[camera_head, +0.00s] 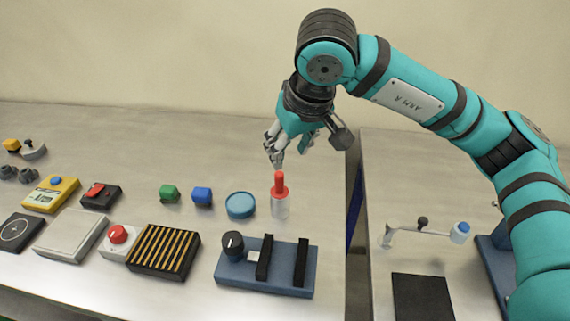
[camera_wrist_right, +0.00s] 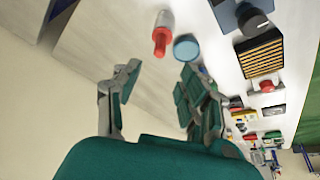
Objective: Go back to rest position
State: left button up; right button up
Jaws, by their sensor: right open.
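My right gripper (camera_head: 290,148) hangs from the teal right arm in the head view, above the back part of the bench. It is open and nothing shows between its fingers. My left gripper is in neither view.
A blue fixture with a black knob (camera_head: 265,275) and a black-and-orange grille (camera_head: 163,250) stand in front. A gap separates two benches.

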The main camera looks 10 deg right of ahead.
jog(key=shift+s+r, duration=0.25)
jog(key=shift+r, duration=0.3)
